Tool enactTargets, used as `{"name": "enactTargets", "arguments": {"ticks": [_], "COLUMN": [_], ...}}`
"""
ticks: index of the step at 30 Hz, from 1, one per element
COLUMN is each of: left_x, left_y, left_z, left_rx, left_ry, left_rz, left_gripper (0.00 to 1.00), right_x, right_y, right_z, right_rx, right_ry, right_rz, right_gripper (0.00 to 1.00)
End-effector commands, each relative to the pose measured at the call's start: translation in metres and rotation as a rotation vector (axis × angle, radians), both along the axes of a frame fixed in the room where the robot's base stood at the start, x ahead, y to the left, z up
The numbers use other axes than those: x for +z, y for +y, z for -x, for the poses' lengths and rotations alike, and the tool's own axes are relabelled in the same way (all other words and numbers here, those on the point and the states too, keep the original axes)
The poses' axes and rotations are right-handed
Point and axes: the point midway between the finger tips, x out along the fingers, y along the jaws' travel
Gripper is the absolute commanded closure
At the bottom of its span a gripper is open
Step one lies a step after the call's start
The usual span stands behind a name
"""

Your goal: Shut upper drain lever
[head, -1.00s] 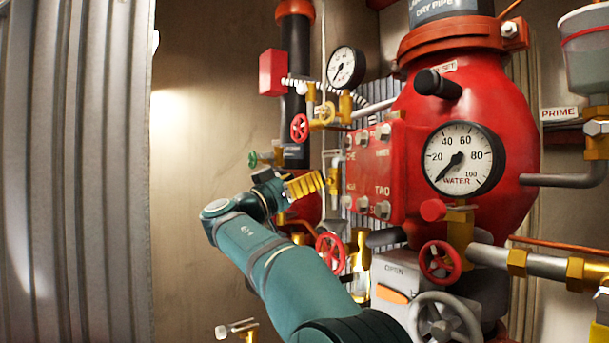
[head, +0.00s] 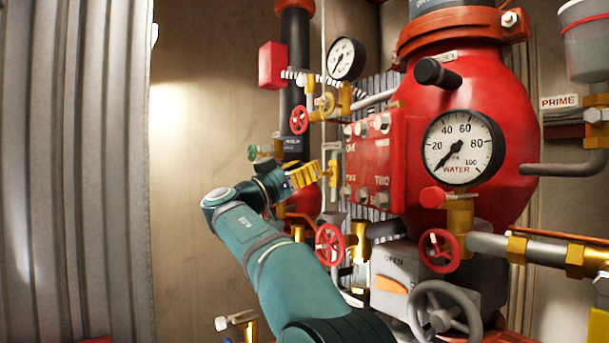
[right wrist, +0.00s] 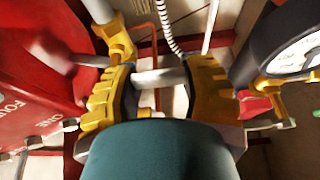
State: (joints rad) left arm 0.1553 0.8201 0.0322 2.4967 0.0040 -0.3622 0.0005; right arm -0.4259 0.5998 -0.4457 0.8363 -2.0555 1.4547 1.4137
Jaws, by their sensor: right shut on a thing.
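My right gripper (head: 306,174) reaches in from below in the head view, its ribbed yellow fingers beside a small brass valve (head: 334,174) left of the red valve body. In the right wrist view the gripper (right wrist: 160,80) has one yellow finger on each side of a short pale grey bar, which looks like the drain lever (right wrist: 158,78). The fingers are shut on it. The bar lies crosswise between them; its joint to the valve is partly hidden. My left gripper is not in view.
The red valve body (head: 465,95) with its water gauge (head: 462,148) fills the right. Red handwheels (head: 330,244) and brass fittings crowd below the gripper. A black pipe (head: 295,85) stands behind. The beige wall (head: 210,150) at left leaves free room.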

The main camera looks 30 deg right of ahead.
Motion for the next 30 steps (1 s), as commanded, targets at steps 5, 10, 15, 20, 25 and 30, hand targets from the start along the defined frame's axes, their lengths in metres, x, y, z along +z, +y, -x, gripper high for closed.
{"name": "enactTargets", "arguments": {"ticks": [5,10,15,20,25,30], "left_x": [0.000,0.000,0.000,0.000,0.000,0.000], "left_y": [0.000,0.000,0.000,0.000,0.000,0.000], "left_z": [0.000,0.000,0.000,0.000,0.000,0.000], "left_rx": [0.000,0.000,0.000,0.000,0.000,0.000], "left_ry": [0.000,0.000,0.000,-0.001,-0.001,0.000], "left_rz": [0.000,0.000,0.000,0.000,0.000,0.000], "left_gripper": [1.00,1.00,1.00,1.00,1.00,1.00], "right_x": [0.000,0.000,0.000,0.000,-0.003,-0.015], "right_y": [0.001,0.001,0.001,0.001,0.010,0.038], "right_z": [0.000,0.000,0.000,0.000,0.000,0.001], "right_rx": [0.003,0.003,0.003,0.003,0.005,0.007], "right_ry": [-0.008,-0.008,-0.007,-0.006,-0.005,-0.005], "right_rz": [-0.001,-0.001,-0.001,0.000,0.000,0.000], "right_gripper": [0.91,0.35,0.22,0.22,0.22,0.22]}}
